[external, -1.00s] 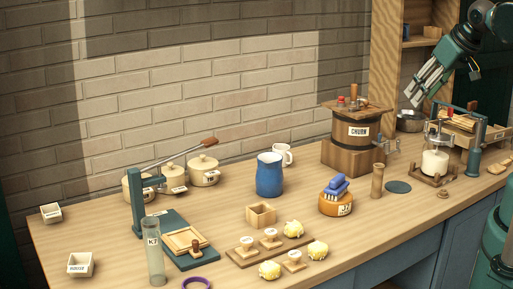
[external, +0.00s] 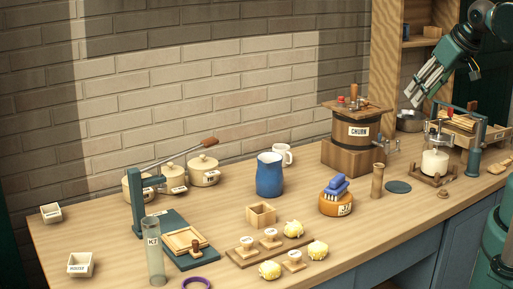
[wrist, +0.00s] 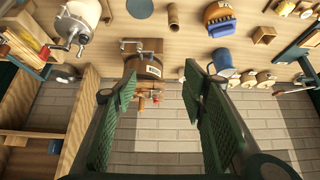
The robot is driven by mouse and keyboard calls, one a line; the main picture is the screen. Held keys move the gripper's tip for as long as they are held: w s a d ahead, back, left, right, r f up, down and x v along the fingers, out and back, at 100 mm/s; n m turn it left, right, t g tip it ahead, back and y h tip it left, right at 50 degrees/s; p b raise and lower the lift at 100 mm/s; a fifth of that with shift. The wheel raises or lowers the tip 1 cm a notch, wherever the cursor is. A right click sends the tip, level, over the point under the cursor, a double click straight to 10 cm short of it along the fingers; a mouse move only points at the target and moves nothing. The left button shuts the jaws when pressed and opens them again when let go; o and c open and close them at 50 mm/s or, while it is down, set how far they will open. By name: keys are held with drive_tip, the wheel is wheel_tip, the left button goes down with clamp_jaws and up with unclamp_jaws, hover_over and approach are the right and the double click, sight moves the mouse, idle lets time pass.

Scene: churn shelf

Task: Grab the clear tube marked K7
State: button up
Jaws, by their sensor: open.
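The clear tube (external: 155,258) marked K7 stands upright near the front left of the table in the external view. It is tall and see-through, with its label near the top. My gripper (external: 417,92) is at the upper right, high above the table and far from the tube. In the wrist view my gripper (wrist: 160,100) has its two green fingers wide apart with nothing between them. I cannot make out the tube in the wrist view.
A green press (external: 140,205) stands right behind the tube, and a purple ring (external: 197,283) lies to its right. A small white box (external: 80,265) is to its left. A blue jug (external: 269,177) and the churn (external: 358,133) stand between my gripper and the tube.

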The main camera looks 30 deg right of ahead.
drive_tip(key=shift+c, duration=0.3)
drive_tip(key=shift+r, duration=2.65)
drive_tip(key=w+a+r+m+g+y, duration=0.1)
drive_tip(key=w+a+r+m, duration=0.15)
drive_tip(key=w+a, duration=0.4)
drive_tip(key=w+a+r+m+g+y, duration=0.1)
drive_tip(key=w+a+r+m, duration=0.15)
drive_tip(key=a, duration=0.75)
drive_tip(key=w+a+r+m+g+y, duration=0.1)
drive_tip(key=w+a+r+m, duration=0.15)
drive_tip(key=w+a, duration=0.4)
drive_tip(key=w+a+f+m+g+y+p, duration=0.15)
drive_tip(key=a+m, duration=0.35)
drive_tip(key=a, duration=2.5)
drive_tip(key=s+a+f+m+g, duration=0.1)
drive_tip(key=s+a+f, duration=0.15)
drive_tip(key=a, duration=0.55)
drive_tip(key=s+a+f+m+g, duration=0.1)
drive_tip(key=s+a+f+m, duration=0.15)
drive_tip(key=a, duration=0.55)
drive_tip(key=s+a+f+m+g, duration=0.1)
drive_tip(key=s+a, duration=0.2)
drive_tip(key=a, duration=0.5)
wheel_tip(320, 180, down, 23)
drive_tip(key=shift+f+p, duration=0.15)
drive_tip(key=shift+p, duration=0.2)
